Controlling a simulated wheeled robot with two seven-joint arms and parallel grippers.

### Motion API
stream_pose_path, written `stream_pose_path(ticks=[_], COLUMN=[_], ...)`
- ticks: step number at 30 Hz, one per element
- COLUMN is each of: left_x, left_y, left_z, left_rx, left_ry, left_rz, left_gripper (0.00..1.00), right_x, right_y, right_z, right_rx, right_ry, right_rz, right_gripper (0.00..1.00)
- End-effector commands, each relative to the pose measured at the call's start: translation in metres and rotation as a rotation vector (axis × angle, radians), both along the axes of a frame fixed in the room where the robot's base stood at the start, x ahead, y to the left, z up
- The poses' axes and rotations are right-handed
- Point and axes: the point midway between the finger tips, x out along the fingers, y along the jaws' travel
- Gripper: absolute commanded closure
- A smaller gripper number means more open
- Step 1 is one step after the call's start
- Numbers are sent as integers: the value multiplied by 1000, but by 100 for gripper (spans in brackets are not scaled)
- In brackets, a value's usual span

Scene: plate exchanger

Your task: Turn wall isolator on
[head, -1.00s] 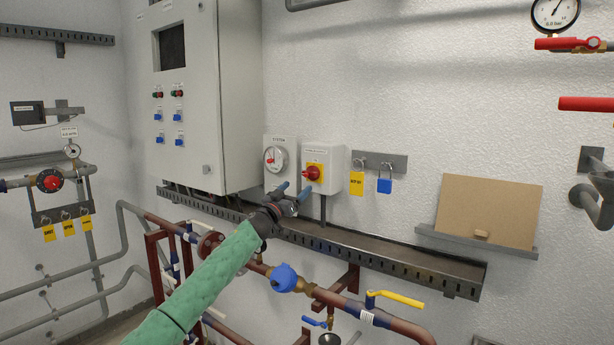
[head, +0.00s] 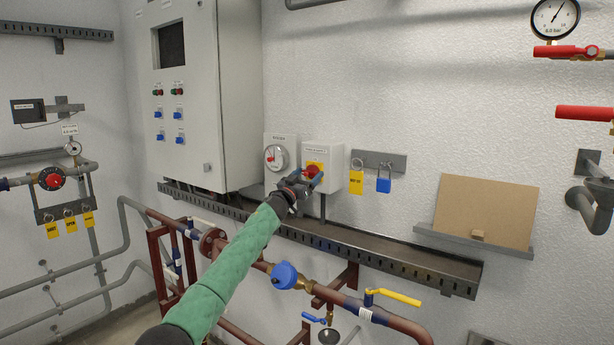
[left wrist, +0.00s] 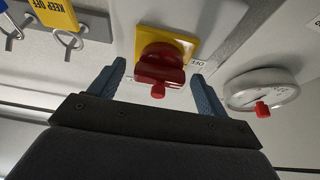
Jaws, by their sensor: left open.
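The wall isolator (head: 330,155) is a white box on the wall with a red rotary knob (head: 314,170) on a yellow plate. My left gripper (head: 300,180) is open in front of it, with its blue fingertips reaching up towards the knob. In the left wrist view the red knob (left wrist: 158,68) on its yellow plate (left wrist: 185,45) lies between the two open blue fingers. I cannot tell whether the fingers touch it. My right gripper does not show.
A round dial switch (head: 276,158) is just left of the isolator. A yellow tag (head: 357,183) and a blue padlock (head: 384,185) hang to its right. A cable tray (head: 400,262) runs below. A grey cabinet (head: 205,100) stands to the left.

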Motion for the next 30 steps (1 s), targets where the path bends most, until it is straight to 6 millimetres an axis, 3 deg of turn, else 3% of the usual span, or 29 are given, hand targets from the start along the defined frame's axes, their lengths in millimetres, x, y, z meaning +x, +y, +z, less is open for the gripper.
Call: stream_pose_path(ticks=[5,9,12,23,30], left_x=[0,0,0,0,1], left_y=[0,0,0,1,2], left_z=[0,0,0,-2,-2], left_rx=[0,0,0,48,177], left_ry=[0,0,0,-33,-128], left_rz=[0,0,0,0,1], left_gripper=[26,53,68,68,68], right_x=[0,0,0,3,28], right_y=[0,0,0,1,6], right_z=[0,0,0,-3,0], right_rx=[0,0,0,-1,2], right_ry=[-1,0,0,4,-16], right_rz=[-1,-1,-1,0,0], right_gripper=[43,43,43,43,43])
